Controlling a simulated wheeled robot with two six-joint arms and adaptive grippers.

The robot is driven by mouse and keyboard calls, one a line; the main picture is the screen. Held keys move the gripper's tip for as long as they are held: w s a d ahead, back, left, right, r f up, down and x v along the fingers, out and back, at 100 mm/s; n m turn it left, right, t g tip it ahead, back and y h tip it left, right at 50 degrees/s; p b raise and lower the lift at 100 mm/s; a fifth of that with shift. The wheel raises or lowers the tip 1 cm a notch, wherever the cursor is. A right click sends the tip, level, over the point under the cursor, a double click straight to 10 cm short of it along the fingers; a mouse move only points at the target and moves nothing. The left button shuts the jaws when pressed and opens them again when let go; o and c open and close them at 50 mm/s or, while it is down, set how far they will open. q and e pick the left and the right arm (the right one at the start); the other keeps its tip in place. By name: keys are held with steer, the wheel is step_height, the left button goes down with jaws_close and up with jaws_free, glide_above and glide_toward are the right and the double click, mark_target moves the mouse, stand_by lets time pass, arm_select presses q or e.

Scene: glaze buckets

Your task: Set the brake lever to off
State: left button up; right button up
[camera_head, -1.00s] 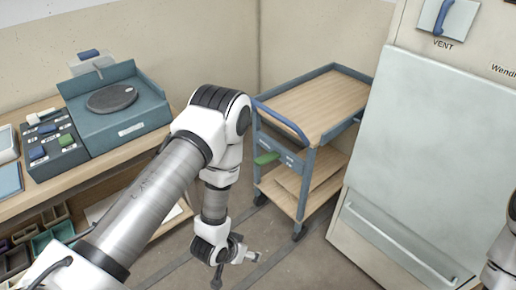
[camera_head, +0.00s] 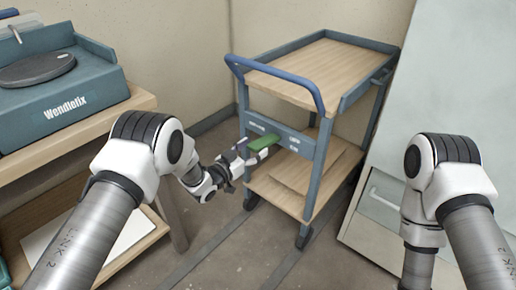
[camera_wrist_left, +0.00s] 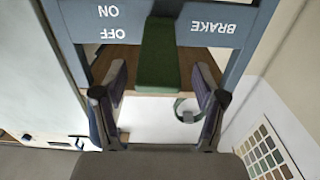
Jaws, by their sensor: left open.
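The brake lever (camera_head: 264,142) is a green bar sticking out from the blue-grey end panel (camera_head: 304,148) of a trolley. In the left wrist view the lever (camera_wrist_left: 157,60) hangs from the top centre, between white labels BRAKE and ON/OFF, which read upside down. I cannot tell which label it is set to. My left gripper (camera_head: 247,154) is at the lever's free end. In the left wrist view the gripper (camera_wrist_left: 160,86) is open, with one finger on each side of the lever and gaps beside it. My right arm shows at the right; its gripper is out of view.
The trolley has a blue push handle (camera_head: 318,96) above the lever and a wooden lower shelf (camera_head: 286,198). A workbench with a Wendlefix device (camera_head: 65,90) stands at the left. A pale cabinet (camera_head: 445,75) stands at the right. Floor is clear before the trolley.

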mark_target(261, 142)
arm_select(q)
steer(key=x, duration=0.3)
steer(key=shift+d+f+b, duration=0.1)
steer(key=shift+f+b, duration=0.05)
steer(key=shift+b, duration=0.2)
steer(key=shift+w+d, duration=0.2)
steer(key=shift+w, duration=0.15)
jaws_close()
steer(key=shift+d+r+g+p, duration=0.1)
steer(key=shift+r+g+p, duration=0.2)
steer(key=shift+r+p, duration=0.55)
steer(key=r+g+y+p, duration=0.1)
steer(key=g+p, duration=0.1)
steer(key=p, duration=0.3)
steer(key=w+d+r+g+y+p, duration=0.1)
steer(key=r+g+y+p, duration=0.1)
steer(key=p, duration=0.2)
steer(key=shift+w+y+p, duration=0.2)
steer(key=shift+y+p, duration=0.1)
steer(key=shift+p, duration=0.1)
steer(key=shift+w+g+p, duration=0.15)
steer(key=shift+g+p, duration=0.35)
steer(key=shift+p, duration=0.2)
steer(key=shift+d+f+y, duration=0.1)
steer(key=shift+f+y, duration=0.1)
steer(key=shift+y, duration=0.1)
